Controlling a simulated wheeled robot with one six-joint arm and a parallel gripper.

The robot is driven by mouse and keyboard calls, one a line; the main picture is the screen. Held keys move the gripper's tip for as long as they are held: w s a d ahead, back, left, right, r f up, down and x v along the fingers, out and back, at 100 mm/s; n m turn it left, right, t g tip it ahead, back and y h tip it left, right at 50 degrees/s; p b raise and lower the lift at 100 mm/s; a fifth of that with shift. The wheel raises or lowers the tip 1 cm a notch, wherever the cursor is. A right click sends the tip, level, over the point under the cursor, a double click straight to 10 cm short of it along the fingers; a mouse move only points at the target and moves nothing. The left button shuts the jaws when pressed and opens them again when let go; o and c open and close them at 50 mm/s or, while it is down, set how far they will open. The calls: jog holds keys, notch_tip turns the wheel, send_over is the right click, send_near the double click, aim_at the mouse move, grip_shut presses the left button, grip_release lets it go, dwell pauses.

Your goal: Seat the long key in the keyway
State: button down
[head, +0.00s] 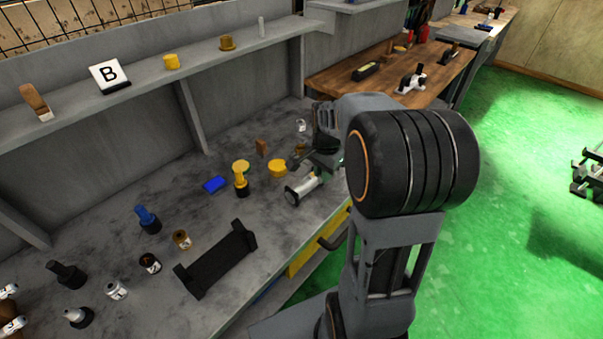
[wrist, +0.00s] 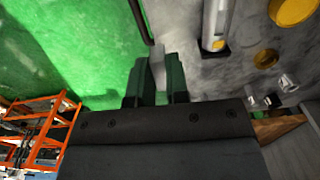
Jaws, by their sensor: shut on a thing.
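My gripper (wrist: 158,75) shows in the wrist view with two dark green fingers. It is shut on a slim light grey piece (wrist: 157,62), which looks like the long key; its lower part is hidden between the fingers. In the head view my gripper (head: 325,160) is partly hidden by my arm, at the bench's front edge. A pale cylindrical shaft (head: 301,190) lies there close to it. In the wrist view the shaft (wrist: 216,25) is to the right of the fingers, apart from the held piece. I cannot make out the keyway.
Yellow parts (head: 277,168), a blue block (head: 215,185) and a black cradle (head: 216,260) stand on the grey bench left of the shaft. A dark handle (head: 335,238) projects from the bench front. Green floor (head: 500,230) is open on the right.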

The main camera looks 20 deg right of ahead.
jog(key=w+f, duration=0.2)
jog(key=w, duration=0.3)
jog(key=p, duration=0.2)
send_over(305, 184)
notch_tip(305, 184, down, 6)
jog(key=shift+s+r, duration=0.15)
jog(key=shift+f, duration=0.25)
jog(key=shift+w+f, duration=0.15)
jog(key=shift+f, duration=0.65)
jog(key=shift+w+f, duration=0.1)
jog(key=shift+f, duration=0.7)
jog(key=shift+f, duration=0.1)
jog(key=shift+f+b, duration=0.15)
jog(key=shift+b, duration=0.15)
jog(key=c, duration=1.1)
grip_release()
